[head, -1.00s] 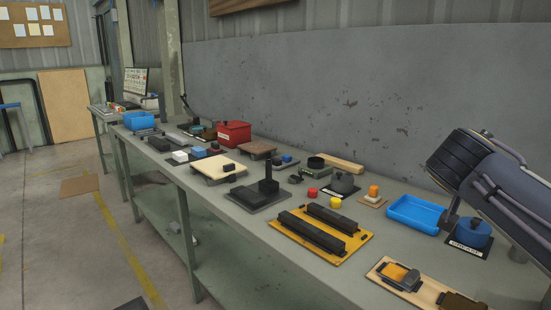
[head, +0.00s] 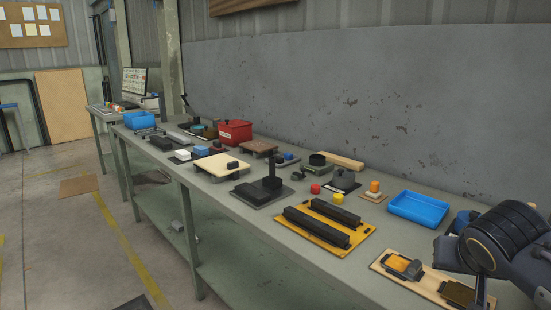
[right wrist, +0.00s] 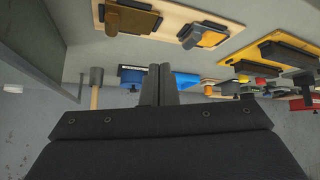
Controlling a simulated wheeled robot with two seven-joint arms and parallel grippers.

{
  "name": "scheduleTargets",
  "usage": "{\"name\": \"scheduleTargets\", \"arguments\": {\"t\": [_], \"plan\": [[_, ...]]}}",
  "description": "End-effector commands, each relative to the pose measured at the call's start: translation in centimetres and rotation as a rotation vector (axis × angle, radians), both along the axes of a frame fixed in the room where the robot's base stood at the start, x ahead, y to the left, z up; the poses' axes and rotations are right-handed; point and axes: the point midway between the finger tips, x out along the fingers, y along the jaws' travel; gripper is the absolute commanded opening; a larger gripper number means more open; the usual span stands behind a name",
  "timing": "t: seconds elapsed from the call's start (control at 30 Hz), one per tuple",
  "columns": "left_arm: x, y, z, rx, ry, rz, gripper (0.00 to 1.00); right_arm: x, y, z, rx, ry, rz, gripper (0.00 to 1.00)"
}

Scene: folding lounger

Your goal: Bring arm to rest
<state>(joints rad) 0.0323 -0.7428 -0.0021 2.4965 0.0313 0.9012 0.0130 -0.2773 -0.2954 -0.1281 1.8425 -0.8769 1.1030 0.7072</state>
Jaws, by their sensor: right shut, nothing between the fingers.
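My right arm (head: 505,237) comes in at the lower right of the head view, over the near right end of the workbench (head: 262,229). Its gripper does not show clearly there. In the right wrist view my right gripper (right wrist: 159,85) is shut, its two dark fingers together with nothing between them. It is apart from the blue tray seen beyond the fingertips. My left gripper and left arm are not in view.
A wooden board with an orange block (head: 403,267) lies close to my right arm. The blue tray (head: 419,208) is just behind it. A yellow board with black bars (head: 316,228) lies left. The grey wall (head: 380,105) stands behind the bench.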

Motion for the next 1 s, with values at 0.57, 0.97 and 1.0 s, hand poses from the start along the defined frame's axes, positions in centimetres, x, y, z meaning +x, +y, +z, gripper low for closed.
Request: {"name": "scheduleTargets", "arguments": {"t": [0.57,0.97,1.0], "plan": [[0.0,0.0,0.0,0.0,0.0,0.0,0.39,-15.1,15.4,-14.9,0.436,0.127,0.493,0.0],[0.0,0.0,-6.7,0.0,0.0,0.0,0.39,-15.5,16.1,-22.0,0.482,0.122,0.486,0.0],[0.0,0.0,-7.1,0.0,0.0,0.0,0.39,-15.5,16.1,-22.4,0.484,0.122,0.484,0.0]]}}
